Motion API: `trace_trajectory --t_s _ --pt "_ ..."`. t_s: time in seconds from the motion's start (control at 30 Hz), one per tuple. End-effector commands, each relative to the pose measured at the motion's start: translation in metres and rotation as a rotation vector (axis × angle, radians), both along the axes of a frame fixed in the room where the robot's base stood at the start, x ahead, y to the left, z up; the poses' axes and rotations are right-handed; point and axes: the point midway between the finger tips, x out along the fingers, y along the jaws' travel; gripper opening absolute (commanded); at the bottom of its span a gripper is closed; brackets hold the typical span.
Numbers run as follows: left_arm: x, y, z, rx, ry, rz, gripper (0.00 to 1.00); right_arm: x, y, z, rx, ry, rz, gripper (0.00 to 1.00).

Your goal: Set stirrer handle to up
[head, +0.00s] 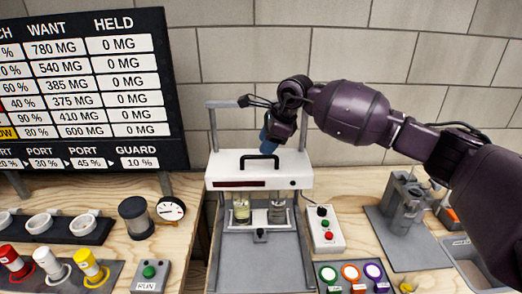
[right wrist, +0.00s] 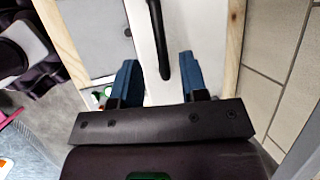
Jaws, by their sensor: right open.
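The stirrer's white head (head: 225,170) sits low on its two-post frame, over two glass beakers (head: 241,210). Its black handle (head: 262,157) stands on top of the head. My right gripper (head: 266,139) is just above and behind the handle, with its blue fingers pointing down. In the right wrist view my right gripper (right wrist: 159,68) is open, and the end of the handle (right wrist: 155,35) shows between its two blue fingers. The fingers look apart from the handle; whether either touches it I cannot tell. My left gripper is not in view.
A control box (head: 324,228) with buttons stands right of the stirrer. A grey device (head: 403,205) stands further right, under my right arm. A black dosage board (head: 90,90) is at the left, with a dark jar (head: 136,217) and gauge (head: 171,208) below it.

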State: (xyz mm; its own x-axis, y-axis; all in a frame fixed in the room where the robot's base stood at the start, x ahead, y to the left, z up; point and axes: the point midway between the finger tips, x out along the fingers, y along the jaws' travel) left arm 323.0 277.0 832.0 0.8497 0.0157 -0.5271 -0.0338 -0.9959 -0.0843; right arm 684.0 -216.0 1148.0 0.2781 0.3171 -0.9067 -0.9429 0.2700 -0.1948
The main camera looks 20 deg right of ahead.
Motion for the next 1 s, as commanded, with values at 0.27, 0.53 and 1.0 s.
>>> trace_trajectory --t_s 0.27,0.53,1.0 --pt "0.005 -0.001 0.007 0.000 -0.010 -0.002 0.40 0.010 0.011 -0.031 0.002 0.000 -0.001 0.40" --pt "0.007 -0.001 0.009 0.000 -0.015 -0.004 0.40 0.012 0.013 -0.038 0.001 -0.001 0.000 0.40" --pt "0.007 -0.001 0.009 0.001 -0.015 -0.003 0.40 0.012 0.013 -0.038 0.001 -0.001 -0.001 0.00"
